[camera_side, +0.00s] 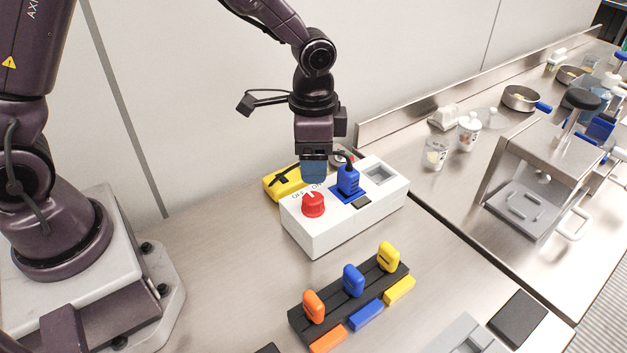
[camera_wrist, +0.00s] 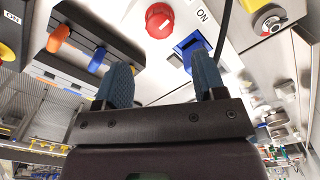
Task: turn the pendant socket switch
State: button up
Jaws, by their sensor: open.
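The pendant socket switch is a red round knob (camera_side: 313,204) on a white box (camera_side: 325,238), with OFF and ON lettering around it. The knob also shows in the wrist view (camera_wrist: 159,20), with ON printed beside it. A blue plug (camera_side: 348,180) stands upright in the blue socket of the box, right of the knob. My gripper (camera_side: 313,172) points down above the back part of the box, close behind the knob. In the wrist view my gripper (camera_wrist: 163,75) has its two blue fingers apart with nothing between them. The knob lies outside the fingers.
A black rack (camera_side: 331,319) with orange, blue and yellow tabs stands in front of the box. A metal press (camera_side: 540,165) and jars stand at the right. The counter left of the box is clear.

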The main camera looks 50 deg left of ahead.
notch_tip(320, 180, up, 4)
jog(key=shift+f, duration=0.2)
jog(key=s+a+r+n+t, duration=0.2)
jog(key=s+a+r+n, duration=0.1)
jog(key=s+r, duration=0.4)
jog(key=s+a+r+n+t, duration=0.3)
jog(key=s+r, duration=0.4)
jog(key=s, duration=0.3)
jog(key=shift+s+a+r+n+t, duration=0.15)
jog(key=shift+r+n+t, duration=0.15)
jog(key=shift+n, duration=0.2)
